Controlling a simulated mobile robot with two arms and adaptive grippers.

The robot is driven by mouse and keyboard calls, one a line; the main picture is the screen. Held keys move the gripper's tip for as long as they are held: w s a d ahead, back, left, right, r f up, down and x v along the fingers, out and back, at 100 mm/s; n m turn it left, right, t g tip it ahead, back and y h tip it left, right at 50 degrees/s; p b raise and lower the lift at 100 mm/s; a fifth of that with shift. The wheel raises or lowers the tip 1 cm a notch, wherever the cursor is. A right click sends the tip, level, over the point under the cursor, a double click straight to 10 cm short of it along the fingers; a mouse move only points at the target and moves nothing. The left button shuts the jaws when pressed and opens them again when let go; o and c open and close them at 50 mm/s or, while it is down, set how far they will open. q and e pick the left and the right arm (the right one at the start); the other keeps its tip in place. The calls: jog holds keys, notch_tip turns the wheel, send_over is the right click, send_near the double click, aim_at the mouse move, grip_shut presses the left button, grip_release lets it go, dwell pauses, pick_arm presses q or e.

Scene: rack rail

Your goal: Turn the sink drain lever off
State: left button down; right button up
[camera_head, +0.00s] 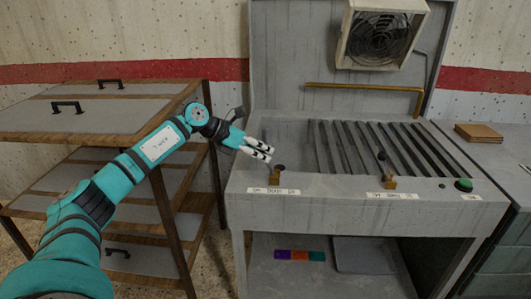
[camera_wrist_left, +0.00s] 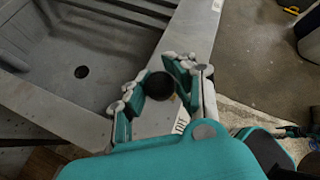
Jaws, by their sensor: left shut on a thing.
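The sink drain lever (camera_head: 280,168) has a black knob and a brass base at the left front of the grey sink. A label reading "DRAIN" (camera_head: 272,191) is on the front edge below it. My left gripper (camera_head: 264,153) reaches the knob from the upper left. In the left wrist view its two fingers (camera_wrist_left: 156,88) are shut on the black knob (camera_wrist_left: 160,86), one on each side. The lever's stem is mostly hidden under the knob there. My right gripper is not in view.
A second lever (camera_head: 382,157) and a green button (camera_head: 464,185) are further right on the sink front. The sink's slatted top (camera_head: 350,148) is behind, with a brass rail (camera_head: 365,86). A wooden shelf cart (camera_head: 90,125) stands at left.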

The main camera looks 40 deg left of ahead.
pick_arm(q)
jog(key=shift+a, duration=0.3)
jog(key=c, duration=1.6)
grip_release()
jog(key=o, duration=0.4)
jog(key=shift+s+a+r, duration=0.1)
jog(key=shift+s+a, duration=0.1)
jog(key=shift+s, duration=0.1)
jog(key=shift+o, duration=0.9)
jog(key=shift+w+d, duration=0.1)
jog(key=shift+d, duration=0.05)
jog(key=shift+r, duration=0.1)
jog(key=v, duration=1.2)
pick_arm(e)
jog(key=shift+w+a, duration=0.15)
